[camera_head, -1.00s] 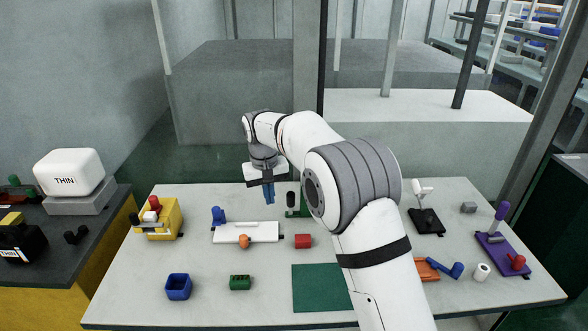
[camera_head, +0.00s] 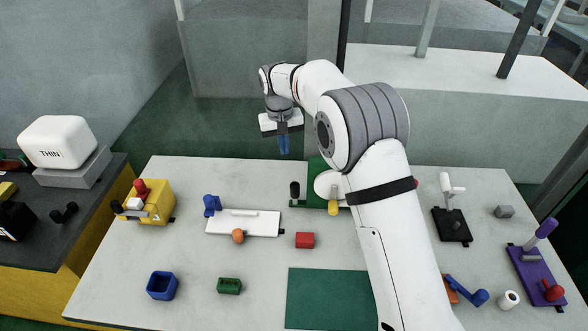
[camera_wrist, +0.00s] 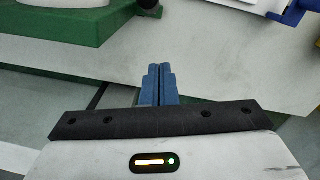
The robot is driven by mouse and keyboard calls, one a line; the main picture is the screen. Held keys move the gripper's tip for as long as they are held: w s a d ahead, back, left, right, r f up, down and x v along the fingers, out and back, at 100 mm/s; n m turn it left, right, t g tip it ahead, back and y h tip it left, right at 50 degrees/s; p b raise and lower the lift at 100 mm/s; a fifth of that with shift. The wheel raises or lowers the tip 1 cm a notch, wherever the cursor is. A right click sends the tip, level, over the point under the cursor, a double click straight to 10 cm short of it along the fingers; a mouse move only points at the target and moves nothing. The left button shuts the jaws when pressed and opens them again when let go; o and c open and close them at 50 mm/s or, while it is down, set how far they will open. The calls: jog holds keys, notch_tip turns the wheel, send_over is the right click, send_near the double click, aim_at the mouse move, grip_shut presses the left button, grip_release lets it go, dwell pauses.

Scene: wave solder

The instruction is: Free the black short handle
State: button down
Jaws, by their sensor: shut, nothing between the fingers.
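A short black handle (camera_head: 294,190) stands upright at the left end of a green fixture (camera_head: 316,170) at the table's back edge. The fixture also bears a white rounded part (camera_head: 325,183) and a yellow handle (camera_head: 333,207), partly hidden by my arm. My gripper (camera_head: 284,151) is shut and empty, near the back edge, apart from the handle. In the wrist view its blue fingers (camera_wrist: 158,72) are together. The green fixture (camera_wrist: 60,32) shows at upper left there, with a black knob (camera_wrist: 148,4) cut off by the frame. Another black knob (camera_head: 117,206) sits by a yellow fixture (camera_head: 157,203).
A white fixture (camera_head: 214,226) with a blue handle stands left of the green one. A red block (camera_head: 305,240), blue bin (camera_head: 150,289) and green block (camera_head: 229,286) lie in front. Black (camera_head: 446,235) and purple (camera_head: 524,269) fixtures stand right of my arm.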

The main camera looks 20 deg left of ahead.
aim_at(295, 193)
jog(key=d+f, duration=0.1)
jog(key=f, duration=0.1)
jog(key=s+d+f+p, duration=0.1)
jog(key=f, duration=0.2)
jog(key=s+f+p, duration=0.1)
jog(key=f, duration=0.2)
jog(key=shift+s+d, duration=0.15)
jog(key=shift+d, duration=0.25)
jog(key=shift+s, duration=0.1)
